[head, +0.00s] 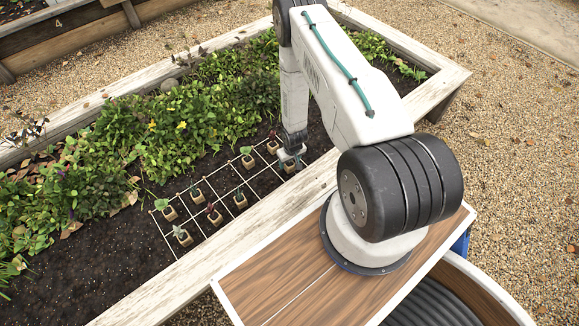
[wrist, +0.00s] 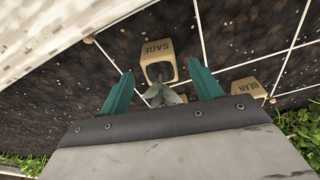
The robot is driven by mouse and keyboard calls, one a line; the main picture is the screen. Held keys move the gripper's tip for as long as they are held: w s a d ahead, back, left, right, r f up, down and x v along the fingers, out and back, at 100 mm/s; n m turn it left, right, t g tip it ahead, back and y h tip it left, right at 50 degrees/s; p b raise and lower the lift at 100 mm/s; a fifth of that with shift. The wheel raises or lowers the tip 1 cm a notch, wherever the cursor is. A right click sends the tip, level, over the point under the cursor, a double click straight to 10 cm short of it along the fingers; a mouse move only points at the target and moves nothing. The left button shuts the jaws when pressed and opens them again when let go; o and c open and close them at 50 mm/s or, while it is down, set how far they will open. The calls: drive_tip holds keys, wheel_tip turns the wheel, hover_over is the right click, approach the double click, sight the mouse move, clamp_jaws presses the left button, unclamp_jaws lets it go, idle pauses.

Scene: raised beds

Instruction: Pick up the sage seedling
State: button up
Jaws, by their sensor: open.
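The sage seedling (wrist: 157,62) is in a tan pot labelled SAGE in the wrist view, with grey-green leaves. My gripper (wrist: 161,84) has two teal fingers, open, one on each side of the seedling's leaves. The pot lies just beyond the fingertips, and I see no finger touching it. In the head view my gripper (head: 291,158) is low over the far right end of the string grid. A pot (head: 289,166) shows right below it there; its label is too small to read.
A pot labelled BEAN (wrist: 243,88) sits close to the right finger in the wrist view. Several other potted seedlings stand in the white string grid (head: 160,228). The bed's wooden edge (head: 250,226) runs close along the grid. Dense green plants (head: 165,135) grow behind.

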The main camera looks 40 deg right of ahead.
sight(290, 163)
drive_tip(key=f, duration=0.3)
drive_tip(key=shift+w+f, duration=0.2)
drive_tip(key=shift+f, duration=0.1)
drive_tip(key=c, duration=1.1)
drive_tip(key=shift+r, duration=0.1)
